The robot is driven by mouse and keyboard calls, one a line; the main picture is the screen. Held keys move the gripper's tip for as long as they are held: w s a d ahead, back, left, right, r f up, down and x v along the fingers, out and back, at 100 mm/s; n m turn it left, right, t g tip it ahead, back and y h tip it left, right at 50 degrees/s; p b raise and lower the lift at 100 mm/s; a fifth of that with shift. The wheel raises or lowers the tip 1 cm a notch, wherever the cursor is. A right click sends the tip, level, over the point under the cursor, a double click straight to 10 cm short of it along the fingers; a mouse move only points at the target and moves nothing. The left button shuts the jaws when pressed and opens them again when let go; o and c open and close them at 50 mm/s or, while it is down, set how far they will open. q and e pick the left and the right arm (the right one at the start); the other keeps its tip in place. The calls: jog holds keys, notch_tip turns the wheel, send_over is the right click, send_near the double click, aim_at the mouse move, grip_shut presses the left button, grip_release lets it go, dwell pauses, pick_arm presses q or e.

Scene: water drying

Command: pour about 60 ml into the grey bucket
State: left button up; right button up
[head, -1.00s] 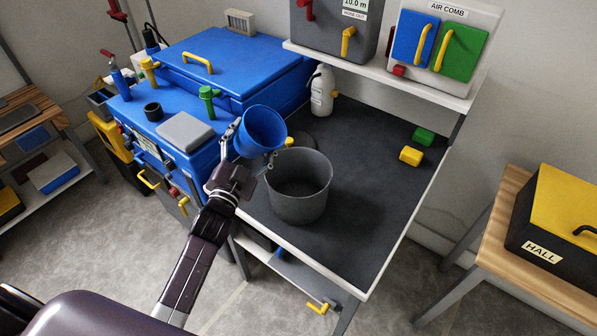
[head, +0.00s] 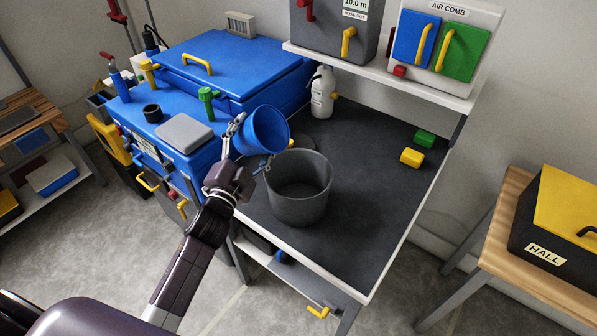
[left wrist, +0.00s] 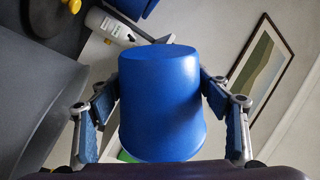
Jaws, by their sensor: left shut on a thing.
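A blue bucket (head: 262,132) is tilted, with its mouth towards the right, above and slightly left of the grey bucket. My left gripper (head: 252,143) is shut on it, with one finger on each side. The left wrist view shows the blue bucket (left wrist: 165,105) filling the space between the two fingers. The grey bucket (head: 300,198) stands upright and open on the dark bench top. I cannot make out any water stream, or the water level in either bucket. My right gripper is not in view.
The dark bench top (head: 372,205) is clear to the right of the grey bucket. A white bottle (head: 322,95) stands behind. A blue cabinet (head: 160,125) stands close on the left.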

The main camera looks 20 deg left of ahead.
pick_arm(q)
jog(key=shift+r+m, duration=0.15)
jog(key=shift+m, duration=0.25)
jog(key=shift+d+r+m+h, duration=0.15)
jog(key=shift+r+m+h, duration=0.15)
jog(key=shift+r+m, duration=0.35)
dwell(1.7)
jog(key=shift+f, duration=0.2)
jog(key=shift+f+n, duration=0.8)
jog(key=shift+n, duration=0.25)
jog(key=shift+a+r+n+y+p, duration=0.25)
jog(key=shift+r+n+y+p, duration=0.3)
jog(key=shift+n+p, duration=0.45)
jog(key=shift+f+n+b, duration=0.3)
jog(key=shift+f+b, duration=0.05)
jog(key=shift+f, duration=0.2)
jog(key=shift+a+f+n, duration=0.15)
jog(key=shift+f+n, duration=0.15)
jog(key=shift+n, duration=0.1)
jog(key=shift+a+f+n, duration=0.3)
jog(key=shift+n, duration=0.1)
